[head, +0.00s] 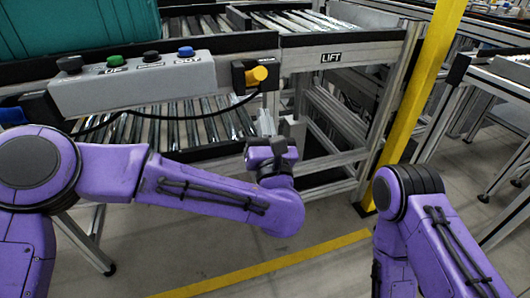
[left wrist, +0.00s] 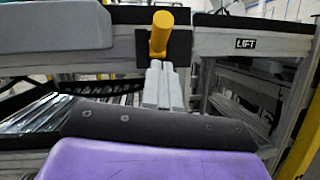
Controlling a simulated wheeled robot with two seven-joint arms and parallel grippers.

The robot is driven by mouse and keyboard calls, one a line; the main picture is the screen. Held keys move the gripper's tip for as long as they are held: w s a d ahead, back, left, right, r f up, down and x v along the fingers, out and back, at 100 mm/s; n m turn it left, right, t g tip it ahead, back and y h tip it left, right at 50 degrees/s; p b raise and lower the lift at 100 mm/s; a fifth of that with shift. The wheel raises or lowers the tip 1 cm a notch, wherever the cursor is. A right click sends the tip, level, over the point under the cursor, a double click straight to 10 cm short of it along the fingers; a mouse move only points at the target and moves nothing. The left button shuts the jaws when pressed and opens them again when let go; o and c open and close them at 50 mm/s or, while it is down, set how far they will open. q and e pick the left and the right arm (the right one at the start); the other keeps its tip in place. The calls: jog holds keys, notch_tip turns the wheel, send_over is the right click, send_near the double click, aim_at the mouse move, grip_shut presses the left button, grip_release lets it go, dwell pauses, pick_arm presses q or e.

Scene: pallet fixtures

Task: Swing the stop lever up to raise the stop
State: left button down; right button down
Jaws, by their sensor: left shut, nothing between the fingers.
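The stop lever (head: 257,76) is a short yellow handle on a black block at the right end of the grey button box. It also shows in the left wrist view (left wrist: 160,36), at top centre, its lower end toward me. My left gripper (head: 266,118) is below the lever in the head view, its pale fingers pointing up. In the left wrist view the shut, empty fingers (left wrist: 158,68) end just under the lever's lower end. I cannot tell whether they touch it. The stop itself cannot be made out. My right gripper is out of view; only its arm shows.
The grey button box (head: 135,82) carries green, black and blue buttons. A teal crate (head: 75,25) stands on the conveyor behind it. The LIFT frame (head: 335,57) and a yellow post (head: 415,100) are to the right. A black cable hangs under the box.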

pick_arm(q)
jog(key=v, duration=0.6)
jog(key=shift+s+r, duration=0.25)
jog(key=shift+s, duration=0.25)
